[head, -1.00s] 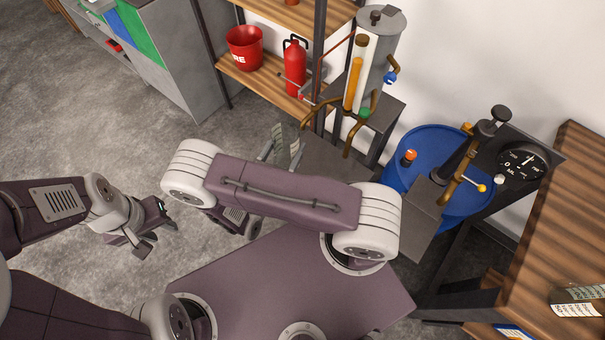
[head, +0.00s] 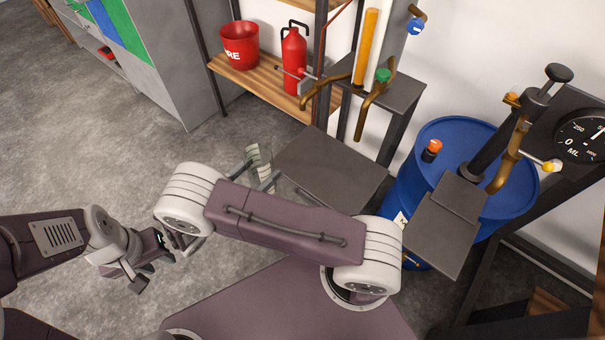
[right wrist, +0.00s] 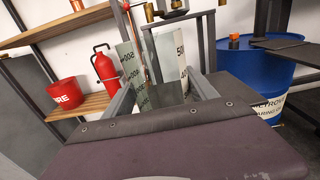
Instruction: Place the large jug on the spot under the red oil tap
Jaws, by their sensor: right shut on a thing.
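The large jug (head: 259,160) is clear, with printed measuring marks. My right gripper (head: 260,174) is shut on it, in the air left of a dark metal plate (head: 330,168). In the right wrist view the jug (right wrist: 131,62) stands roughly upright between the fingers. Brown spouts (head: 372,112) hang over the plate from the oil stand, one with a green knob (head: 383,75). My left gripper (head: 150,264) is open and empty, low at the left.
A blue drum (head: 408,200) with a second dark plate (head: 440,235) in front stands at the right, below a dial gauge (head: 582,136). A shelf (head: 250,75) behind holds a red bucket (head: 240,45) and a red extinguisher (head: 293,60). The floor at the left is clear.

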